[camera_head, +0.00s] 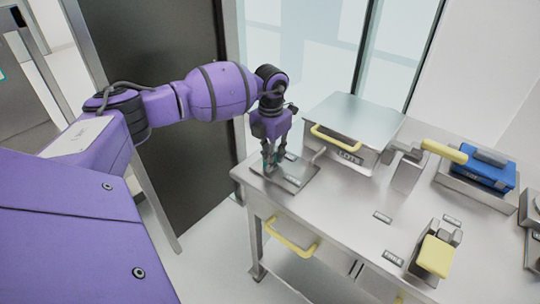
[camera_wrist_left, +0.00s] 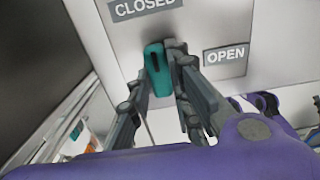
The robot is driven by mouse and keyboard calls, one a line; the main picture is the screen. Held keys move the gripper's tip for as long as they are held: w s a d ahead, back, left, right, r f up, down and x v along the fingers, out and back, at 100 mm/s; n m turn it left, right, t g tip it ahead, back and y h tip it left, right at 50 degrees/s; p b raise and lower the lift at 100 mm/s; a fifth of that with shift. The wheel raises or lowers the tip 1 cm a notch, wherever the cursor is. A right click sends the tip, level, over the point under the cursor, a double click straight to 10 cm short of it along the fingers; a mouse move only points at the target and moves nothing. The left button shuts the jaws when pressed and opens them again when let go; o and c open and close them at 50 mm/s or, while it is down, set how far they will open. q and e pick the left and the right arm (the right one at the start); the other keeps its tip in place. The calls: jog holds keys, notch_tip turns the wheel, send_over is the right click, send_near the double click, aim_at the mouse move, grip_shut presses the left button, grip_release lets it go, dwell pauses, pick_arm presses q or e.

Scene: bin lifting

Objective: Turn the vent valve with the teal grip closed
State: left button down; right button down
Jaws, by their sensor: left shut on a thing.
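The vent valve's teal grip (camera_wrist_left: 157,72) is between the fingers of my left gripper (camera_head: 273,160) in the left wrist view, and the fingers are shut on it. The grip lies just below the CLOSED label (camera_wrist_left: 145,8), with the OPEN label (camera_wrist_left: 226,54) off to its right. In the head view the gripper reaches down to the valve's plate (camera_head: 301,179) at the left corner of the bench. Only a little teal shows there between the fingers. The valve's base is mostly hidden by the grip and fingers. My right gripper is not in view.
The metal bench (camera_head: 340,220) carries a lidded box with a yellow handle (camera_head: 336,138) just right of the gripper. A yellow lever (camera_head: 444,151), a yellow-capped block (camera_head: 435,255) and a blue case (camera_head: 478,170) stand farther right. A yellow drawer handle (camera_head: 291,237) is on the front.

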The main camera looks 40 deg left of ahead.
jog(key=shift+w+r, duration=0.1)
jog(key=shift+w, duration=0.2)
pick_arm(q)
jog(key=c, duration=1.6)
grip_release()
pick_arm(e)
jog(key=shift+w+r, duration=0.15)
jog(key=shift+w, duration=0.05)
pick_arm(q)
notch_tip(320, 180, up, 12)
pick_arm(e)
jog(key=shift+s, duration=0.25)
